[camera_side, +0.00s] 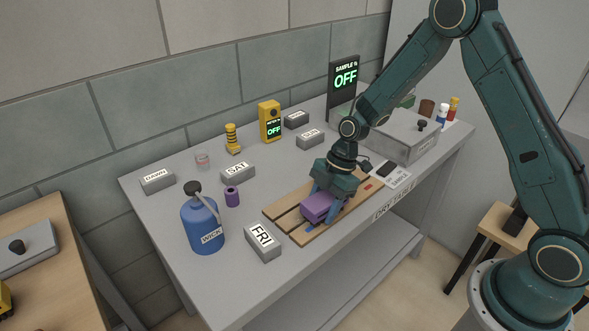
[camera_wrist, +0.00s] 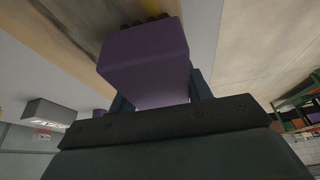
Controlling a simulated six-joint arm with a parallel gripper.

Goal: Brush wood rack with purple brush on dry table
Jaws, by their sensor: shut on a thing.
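The purple brush (camera_side: 317,206) is a block held in my gripper (camera_side: 330,195), which is shut on it. In the side view the brush is low over the slatted wood rack (camera_side: 287,222), near the rack's middle; I cannot tell for sure that it touches. The rack lies flat near the front edge of the grey table marked DRY TABLE (camera_side: 165,215). A blue patch shows on the rack just below the brush. In the wrist view the purple brush (camera_wrist: 145,60) fills the space between my fingers, with dark bristle tufts at its far end.
A blue WICK bottle (camera_side: 201,228) and a grey FRI block (camera_side: 262,243) stand left of the rack. A purple cylinder (camera_side: 232,197) and SAT block (camera_side: 238,173) stand behind. A grey lidded box (camera_side: 405,138) is at the right. Clear table lies behind the rack.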

